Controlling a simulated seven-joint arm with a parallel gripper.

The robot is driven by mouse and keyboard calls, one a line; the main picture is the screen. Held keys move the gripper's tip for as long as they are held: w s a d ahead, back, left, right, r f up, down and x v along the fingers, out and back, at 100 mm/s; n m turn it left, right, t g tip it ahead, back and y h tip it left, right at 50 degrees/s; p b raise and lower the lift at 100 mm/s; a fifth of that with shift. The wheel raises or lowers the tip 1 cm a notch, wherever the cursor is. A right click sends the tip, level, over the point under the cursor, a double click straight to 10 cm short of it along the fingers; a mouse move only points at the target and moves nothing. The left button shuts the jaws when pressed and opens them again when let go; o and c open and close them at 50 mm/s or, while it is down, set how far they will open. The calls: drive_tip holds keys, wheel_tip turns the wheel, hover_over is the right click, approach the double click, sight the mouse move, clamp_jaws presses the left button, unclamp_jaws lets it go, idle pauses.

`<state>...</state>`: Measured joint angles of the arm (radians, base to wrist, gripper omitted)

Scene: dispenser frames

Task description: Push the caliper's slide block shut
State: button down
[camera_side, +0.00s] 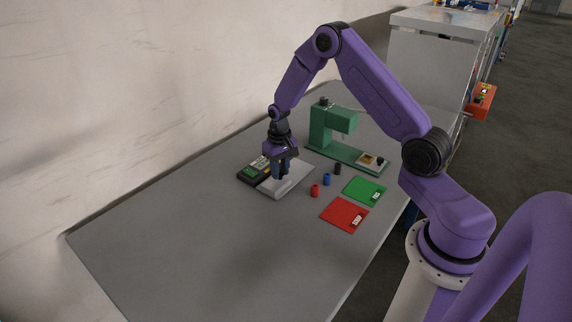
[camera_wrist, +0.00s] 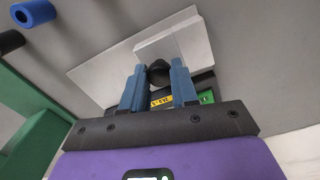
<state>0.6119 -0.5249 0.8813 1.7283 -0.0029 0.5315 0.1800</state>
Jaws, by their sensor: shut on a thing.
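The caliper sits on the grey table, with a dark body (camera_side: 251,174) carrying a green display and a pale grey flat plate (camera_side: 297,182) beside it. In the wrist view the pale plate (camera_wrist: 95,77) bears a raised pale block (camera_wrist: 185,40). A round black knob (camera_wrist: 159,73) shows between my two blue fingers. My gripper (camera_side: 282,177) points down at the caliper and is shut on this knob. It also shows in the wrist view (camera_wrist: 158,82). My fingers and palm hide part of the dark body, so the slide block's exact position is unclear.
A green stand (camera_side: 320,127) is behind and to the right. Small red (camera_side: 315,190), blue (camera_side: 327,180) and black (camera_side: 338,169) cylinders stand right of the caliper. Red (camera_side: 343,215) and green (camera_side: 362,190) mats lie farther right. The table's front left is clear.

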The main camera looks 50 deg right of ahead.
drive_tip(key=shift+a, duration=0.35)
drive_tip(key=c, duration=0.9)
unclamp_jaws()
drive_tip(key=shift+o, duration=0.2)
drive_tip(key=shift+d, duration=0.1)
drive_tip(key=shift+r, duration=0.1)
drive_tip(key=shift+r, duration=0.3)
wheel_tip(320, 180, up, 17)
drive_tip(key=shift+f, duration=0.15)
